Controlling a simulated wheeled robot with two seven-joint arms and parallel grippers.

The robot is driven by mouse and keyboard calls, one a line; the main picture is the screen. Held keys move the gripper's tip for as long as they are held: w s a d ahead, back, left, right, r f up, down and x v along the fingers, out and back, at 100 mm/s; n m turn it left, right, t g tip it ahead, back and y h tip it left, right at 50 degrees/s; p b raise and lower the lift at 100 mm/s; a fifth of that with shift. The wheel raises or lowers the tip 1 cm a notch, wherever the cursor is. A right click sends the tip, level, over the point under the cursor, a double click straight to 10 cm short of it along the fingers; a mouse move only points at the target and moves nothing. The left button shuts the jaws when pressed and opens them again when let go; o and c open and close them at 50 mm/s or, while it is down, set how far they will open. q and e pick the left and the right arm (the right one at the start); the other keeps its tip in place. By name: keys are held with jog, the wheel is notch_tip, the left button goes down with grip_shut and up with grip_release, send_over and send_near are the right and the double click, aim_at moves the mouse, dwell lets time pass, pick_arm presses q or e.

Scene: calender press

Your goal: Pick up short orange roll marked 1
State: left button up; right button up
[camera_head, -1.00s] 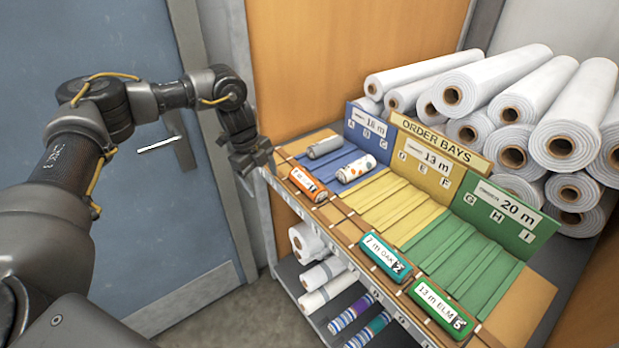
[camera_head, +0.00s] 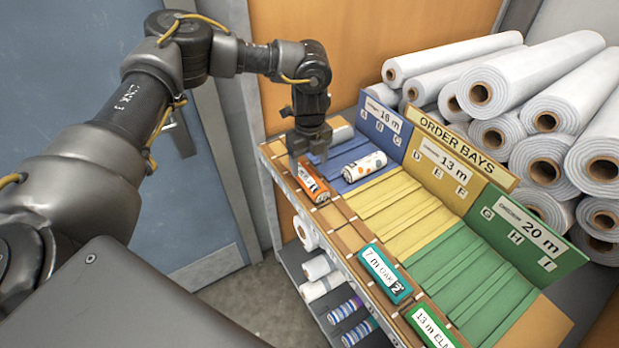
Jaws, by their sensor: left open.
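The short orange roll (camera_head: 312,182) lies on the wooden front strip of the shelf, at the left end of the row of rolls. Its printed label is partly hidden by my gripper, and I cannot read the number clearly. My left gripper (camera_head: 307,160) points down just above the roll's far end, with its fingers open. I cannot tell whether the fingers touch the roll. My right gripper is not in view.
A teal roll (camera_head: 385,273) and a green roll (camera_head: 430,326) lie further right along the front. Big white rolls (camera_head: 545,85) are stacked behind the bay signs.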

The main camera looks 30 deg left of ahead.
aim_at(309, 175)
pick_arm(q)
jog(key=shift+w+f, duration=0.1)
jog(key=shift+f, duration=0.35)
notch_tip(309, 175, down, 4)
jog(key=p, duration=0.3)
jog(key=shift+f, duration=0.55)
jog(key=shift+c, duration=1.3)
jog(key=c, duration=0.8)
jog(key=shift+c, duration=0.2)
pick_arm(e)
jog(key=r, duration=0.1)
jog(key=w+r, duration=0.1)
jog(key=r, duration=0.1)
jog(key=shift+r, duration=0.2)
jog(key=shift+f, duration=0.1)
